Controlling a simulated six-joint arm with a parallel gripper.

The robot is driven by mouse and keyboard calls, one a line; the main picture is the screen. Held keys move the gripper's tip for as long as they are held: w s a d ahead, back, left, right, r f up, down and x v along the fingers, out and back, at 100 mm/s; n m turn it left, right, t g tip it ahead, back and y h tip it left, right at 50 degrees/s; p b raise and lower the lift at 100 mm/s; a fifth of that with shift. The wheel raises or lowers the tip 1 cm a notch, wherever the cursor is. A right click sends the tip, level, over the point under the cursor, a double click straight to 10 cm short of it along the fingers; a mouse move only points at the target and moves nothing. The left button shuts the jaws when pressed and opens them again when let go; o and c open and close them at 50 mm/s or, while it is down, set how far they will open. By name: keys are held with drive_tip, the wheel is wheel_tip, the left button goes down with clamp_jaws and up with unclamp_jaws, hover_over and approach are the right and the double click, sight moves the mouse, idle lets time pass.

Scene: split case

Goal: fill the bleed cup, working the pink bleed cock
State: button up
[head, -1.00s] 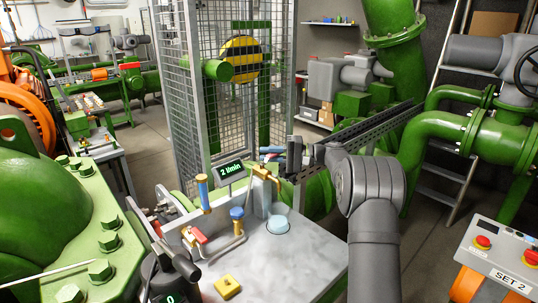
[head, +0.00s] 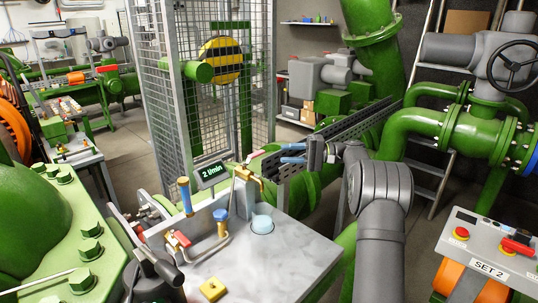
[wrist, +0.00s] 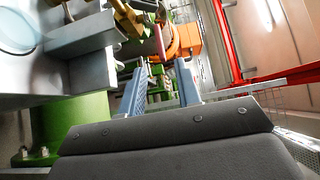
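A pale blue round cup (head: 262,224), which I take as the bleed cup, stands on the grey bench top (head: 270,262). A pale round rim at the upper left of the wrist view (wrist: 15,30) looks like the same cup. A brass tap (head: 248,178) rises behind it.
A blue-knobbed valve (head: 221,216), a blue-topped post (head: 185,196), a display reading 2 l/min (head: 212,172) and a yellow block (head: 212,289) crowd the bench's left part. A mesh cage (head: 200,100) stands behind. The bench's front right is clear.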

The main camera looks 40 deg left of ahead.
sight(259, 155)
drive_tip(key=v, duration=0.5)
idle(1.3)
drive_tip(key=s+d+m+t+y, duration=0.55)
drive_tip(key=s+m+t, duration=0.35)
drive_tip(key=s+t, duration=0.3)
drive_tip(key=shift+t, duration=0.5)
drive_tip(key=a, duration=1.1)
drive_tip(key=w+a, duration=0.1)
drive_tip(key=a, duration=0.4)
drive_tip(key=shift+a, duration=0.15)
clamp_jaws()
